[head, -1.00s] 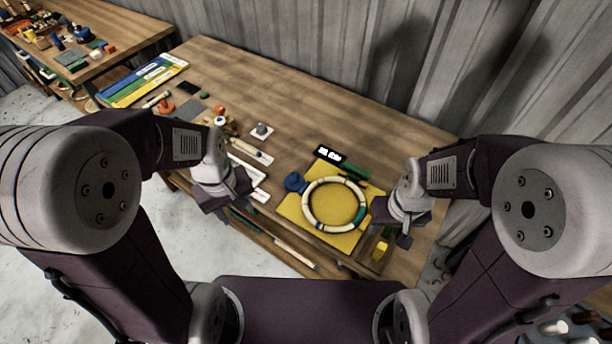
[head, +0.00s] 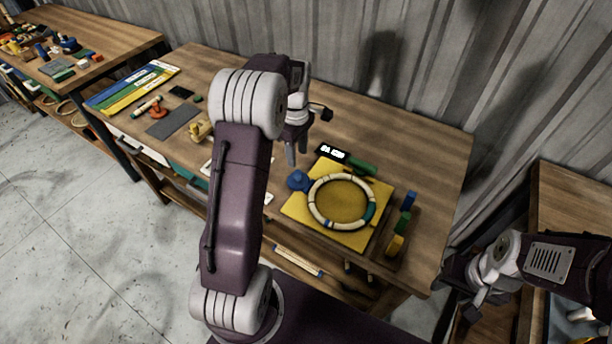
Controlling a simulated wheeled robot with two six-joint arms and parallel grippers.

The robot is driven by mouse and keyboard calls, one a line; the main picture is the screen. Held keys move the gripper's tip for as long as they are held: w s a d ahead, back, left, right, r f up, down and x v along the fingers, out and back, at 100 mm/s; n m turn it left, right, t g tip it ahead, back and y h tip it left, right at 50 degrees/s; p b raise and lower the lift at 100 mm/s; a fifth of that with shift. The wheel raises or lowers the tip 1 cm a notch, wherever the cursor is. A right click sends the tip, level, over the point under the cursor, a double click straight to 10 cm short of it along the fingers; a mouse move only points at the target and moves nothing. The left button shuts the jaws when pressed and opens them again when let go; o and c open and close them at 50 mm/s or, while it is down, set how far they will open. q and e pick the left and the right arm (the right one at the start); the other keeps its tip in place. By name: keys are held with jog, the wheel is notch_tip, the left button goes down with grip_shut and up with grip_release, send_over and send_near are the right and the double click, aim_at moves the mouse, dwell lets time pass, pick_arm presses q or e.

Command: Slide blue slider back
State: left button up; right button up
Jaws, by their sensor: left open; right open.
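A narrow wooden rail at the right of the yellow board (head: 296,208) carries a blue slider (head: 408,200), a green piece (head: 402,222) and a yellow piece (head: 395,244), with the blue one farthest back. My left gripper (head: 294,152) is open and empty above the bench, behind and left of the board, well away from the rail. My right gripper (head: 474,304) is open and empty, low at the right, beyond the bench's right end.
A pale ring (head: 313,205) lies on the yellow board, with a blue knob (head: 298,181) at its left. A black display (head: 332,152) and a green cylinder (head: 362,167) sit behind. The bench (head: 428,150) is clear at back right. Another table stands at far right.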

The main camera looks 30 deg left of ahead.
aim_at(298, 172)
pick_arm(q)
notch_tip(298, 172, down, 9)
jog(key=shift+s+r, duration=0.1)
grip_shut()
dwell(0.3)
dwell(1.3)
